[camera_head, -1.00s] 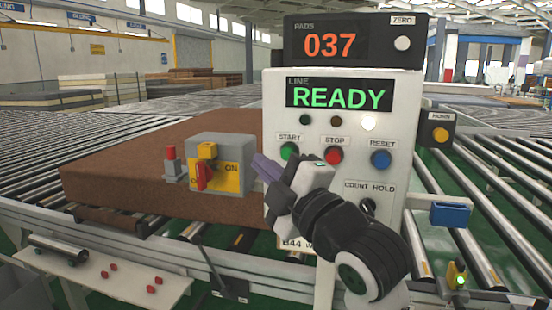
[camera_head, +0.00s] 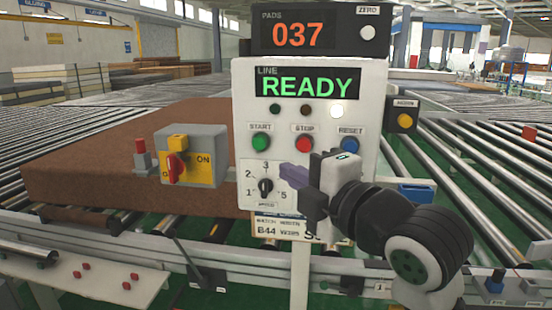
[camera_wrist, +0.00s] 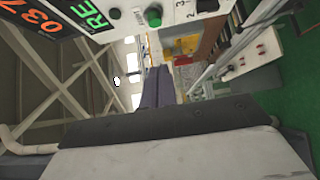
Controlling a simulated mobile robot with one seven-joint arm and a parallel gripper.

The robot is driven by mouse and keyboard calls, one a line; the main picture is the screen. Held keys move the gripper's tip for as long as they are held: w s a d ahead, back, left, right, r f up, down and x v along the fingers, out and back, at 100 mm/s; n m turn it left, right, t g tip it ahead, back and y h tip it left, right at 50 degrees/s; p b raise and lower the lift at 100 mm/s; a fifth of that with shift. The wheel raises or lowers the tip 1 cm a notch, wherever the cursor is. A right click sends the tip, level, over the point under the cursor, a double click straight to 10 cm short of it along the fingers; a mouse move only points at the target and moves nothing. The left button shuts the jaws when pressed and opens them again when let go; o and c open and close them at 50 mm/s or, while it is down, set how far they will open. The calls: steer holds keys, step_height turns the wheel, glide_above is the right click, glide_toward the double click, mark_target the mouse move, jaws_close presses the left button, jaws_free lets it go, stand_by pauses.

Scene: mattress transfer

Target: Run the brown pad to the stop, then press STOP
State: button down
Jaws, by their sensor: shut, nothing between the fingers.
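The brown pad (camera_head: 110,150) lies on the roller line at the left, partly behind the control panel (camera_head: 310,85). The panel's display (camera_head: 307,87) reads READY in green. The round red STOP button (camera_head: 304,143) sits in the middle of the button row. The green START button (camera_head: 261,142) is to its left and the blue RESET button (camera_head: 350,144) to its right. My gripper (camera_head: 289,175) is shut and empty, in front of the panel below STOP, pointing left. In the wrist view its purple fingers (camera_wrist: 158,87) are together, and the green START button (camera_wrist: 154,16) shows above them.
A counter (camera_head: 297,35) on top reads 037. A grey and yellow switch box (camera_head: 193,157) with a red handle stands left of the panel. A numbered dial (camera_head: 265,187) is below START. An amber button box (camera_head: 404,118) is at the right side. Rollers extend on both sides.

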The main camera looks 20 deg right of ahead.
steer(key=p, duration=0.3)
glide_toward(254, 145)
steer(key=w+a, duration=0.3)
steer(key=w+d, duration=0.1)
steer(key=w+p, duration=0.1)
steer(key=shift+w+d, duration=0.3)
steer(key=shift+d, duration=0.05)
steer(key=shift+w, duration=0.1)
